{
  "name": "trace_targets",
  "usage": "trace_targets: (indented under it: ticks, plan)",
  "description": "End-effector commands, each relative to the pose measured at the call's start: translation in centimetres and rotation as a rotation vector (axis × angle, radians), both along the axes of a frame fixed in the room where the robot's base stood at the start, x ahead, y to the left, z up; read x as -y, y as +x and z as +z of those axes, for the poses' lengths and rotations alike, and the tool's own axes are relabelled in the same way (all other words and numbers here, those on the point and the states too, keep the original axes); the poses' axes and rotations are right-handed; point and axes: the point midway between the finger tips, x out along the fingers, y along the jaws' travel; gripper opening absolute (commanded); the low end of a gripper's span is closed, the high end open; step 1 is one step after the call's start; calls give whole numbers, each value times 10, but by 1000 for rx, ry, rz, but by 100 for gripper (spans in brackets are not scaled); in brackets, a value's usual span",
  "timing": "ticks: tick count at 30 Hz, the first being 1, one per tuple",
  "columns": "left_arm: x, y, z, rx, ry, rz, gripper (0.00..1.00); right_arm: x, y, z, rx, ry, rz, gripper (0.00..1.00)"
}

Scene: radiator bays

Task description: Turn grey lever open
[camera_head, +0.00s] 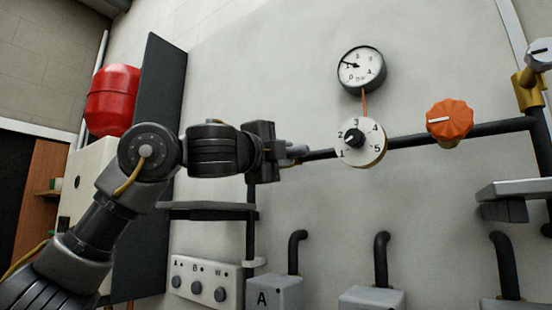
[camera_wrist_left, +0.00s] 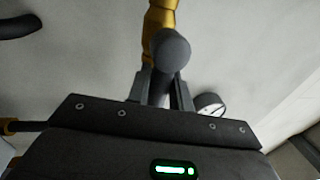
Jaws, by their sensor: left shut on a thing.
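A grey lever (camera_wrist_left: 170,50) with a rounded end shows in the left wrist view. It sits between the two fingers of my left gripper (camera_wrist_left: 163,90), which is shut on it. A brass valve body (camera_wrist_left: 160,18) is just behind the lever. In the head view my left gripper (camera_head: 294,154) is at the left end of the visible dark pipe. There the gripper hides most of the lever and valve, so I cannot tell the lever's angle. My right gripper is not in view.
A white numbered dial (camera_head: 372,152) and an orange knob (camera_head: 449,119) sit on the pipe (camera_head: 490,128) to the right. A pressure gauge (camera_head: 361,70) is above. A brass valve (camera_head: 528,92) is at far right. A switch panel (camera_head: 205,284) and grey boxes are below.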

Motion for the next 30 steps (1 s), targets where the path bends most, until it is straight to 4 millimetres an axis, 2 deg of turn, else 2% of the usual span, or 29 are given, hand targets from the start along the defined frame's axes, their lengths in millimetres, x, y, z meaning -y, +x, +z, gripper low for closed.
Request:
trace_targets:
  ticks: [18,19,23,30]
  plan:
    - [0,0,4,-18,-40,-2,0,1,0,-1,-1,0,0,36]
    - [0,0,4,-18,-40,-2,24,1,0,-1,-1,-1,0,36]
    - [0,0,4,-18,-38,-1,41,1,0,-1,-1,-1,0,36]
    - [0,0,2,-18,-35,-2,41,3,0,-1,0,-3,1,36]
